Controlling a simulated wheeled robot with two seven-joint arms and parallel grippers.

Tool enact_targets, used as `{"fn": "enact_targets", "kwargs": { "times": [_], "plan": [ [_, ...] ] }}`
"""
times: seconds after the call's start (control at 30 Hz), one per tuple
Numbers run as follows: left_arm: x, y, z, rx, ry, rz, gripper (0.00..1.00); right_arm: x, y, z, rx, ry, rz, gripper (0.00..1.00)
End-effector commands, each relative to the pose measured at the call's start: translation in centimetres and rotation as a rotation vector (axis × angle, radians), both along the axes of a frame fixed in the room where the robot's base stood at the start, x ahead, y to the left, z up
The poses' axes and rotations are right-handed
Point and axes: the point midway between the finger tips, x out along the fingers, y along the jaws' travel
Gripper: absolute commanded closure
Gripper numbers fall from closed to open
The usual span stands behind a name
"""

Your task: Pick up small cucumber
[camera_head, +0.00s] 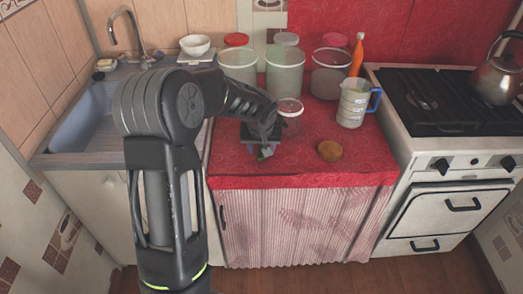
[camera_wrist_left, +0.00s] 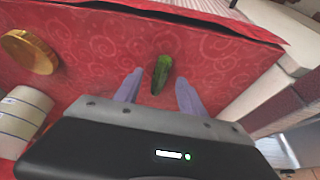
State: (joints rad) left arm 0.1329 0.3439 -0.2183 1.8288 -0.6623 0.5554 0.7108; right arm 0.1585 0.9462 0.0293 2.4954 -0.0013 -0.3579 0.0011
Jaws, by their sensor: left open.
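A small green cucumber (camera_wrist_left: 161,74) lies on the red oilcloth in the left wrist view, with its near end between the two fingertips. My left gripper (camera_wrist_left: 156,88) is open around that end, with a gap on both sides. In the head view, my left gripper (camera_head: 263,152) is low over the red counter near its front edge. The cucumber is mostly hidden there by the gripper and arm. My right gripper is not in view.
A small jar (camera_head: 290,117) is close behind the gripper. The counter's front right is clear.

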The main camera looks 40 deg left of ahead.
Motion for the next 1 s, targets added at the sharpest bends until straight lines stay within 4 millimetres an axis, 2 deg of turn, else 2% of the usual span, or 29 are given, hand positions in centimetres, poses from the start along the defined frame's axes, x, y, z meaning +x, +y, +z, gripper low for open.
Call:
{"fn": "enact_targets", "kwargs": {
  "times": [0.17,0.73,1.0],
  "plan": [
    [0.47,0.36,-1.45,-0.001,0.001,0.001,0.52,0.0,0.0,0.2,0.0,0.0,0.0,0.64],
    [0.48,0.36,-1.46,0.0,0.0,0.001,0.52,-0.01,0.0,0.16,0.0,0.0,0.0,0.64],
    [0.48,0.36,-1.45,0.0,0.0,0.001,0.74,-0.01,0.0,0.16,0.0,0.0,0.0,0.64]
  ]
}}
